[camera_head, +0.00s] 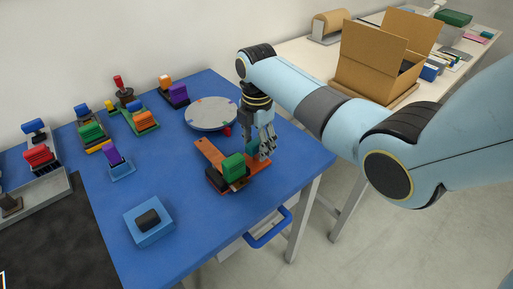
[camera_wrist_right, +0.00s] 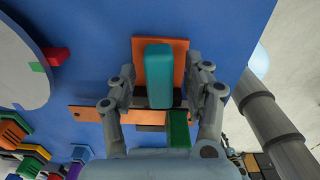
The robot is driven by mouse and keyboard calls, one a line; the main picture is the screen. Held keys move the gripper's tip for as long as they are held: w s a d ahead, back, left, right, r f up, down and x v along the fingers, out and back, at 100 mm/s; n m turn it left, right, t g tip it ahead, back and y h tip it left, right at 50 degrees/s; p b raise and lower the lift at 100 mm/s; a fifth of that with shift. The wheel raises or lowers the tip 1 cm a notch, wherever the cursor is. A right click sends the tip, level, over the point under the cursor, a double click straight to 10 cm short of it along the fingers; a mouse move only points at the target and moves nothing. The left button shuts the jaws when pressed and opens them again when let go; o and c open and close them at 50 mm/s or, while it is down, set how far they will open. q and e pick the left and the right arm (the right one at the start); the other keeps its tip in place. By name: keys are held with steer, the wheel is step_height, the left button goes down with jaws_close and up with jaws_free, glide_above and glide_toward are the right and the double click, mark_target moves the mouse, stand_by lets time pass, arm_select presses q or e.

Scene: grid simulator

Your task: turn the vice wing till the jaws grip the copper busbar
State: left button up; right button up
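The vice (camera_head: 226,186) stands near the front right edge of the blue table, with an orange base and a green block (camera_head: 233,167) on top. The copper busbar (camera_head: 209,152), a flat brown-orange bar, lies across it; it also shows in the right wrist view (camera_wrist_right: 90,113). The teal wing (camera_wrist_right: 160,75) stands up over the orange plate (camera_wrist_right: 139,48). My right gripper (camera_head: 265,152) points down at the wing. In the wrist view its fingers are on either side of the wing, with gaps visible, so it is open. Jaw contact with the busbar is hidden.
A round grey disc (camera_head: 211,113) and a small red piece (camera_head: 227,132) lie behind the vice. Several coloured clamp-like fixtures (camera_head: 91,131) stand at the left. A blue block with a black top (camera_head: 150,222) is at the front. The table's middle is clear.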

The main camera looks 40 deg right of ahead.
jaws_close()
steer(key=m+p, duration=0.1)
steer(key=m, duration=0.1)
steer(key=m+p, duration=0.1)
steer(key=p, duration=0.1)
steer(key=shift+r+m, duration=0.2)
steer(key=shift+m, duration=0.2)
steer(key=shift+f+m+p, duration=0.15)
steer(key=shift+m+p, duration=0.2)
steer(key=shift+m, duration=0.65)
steer(key=shift+f, duration=0.1)
steer(key=m, duration=0.1)
steer(key=m+p, duration=0.1)
steer(key=shift+r+m, duration=0.2)
steer(key=shift+m, duration=0.1)
steer(key=shift+m+p, duration=0.55)
steer(key=shift+m, duration=0.25)
steer(key=shift+f+m, duration=0.2)
steer(key=shift+m, duration=0.8)
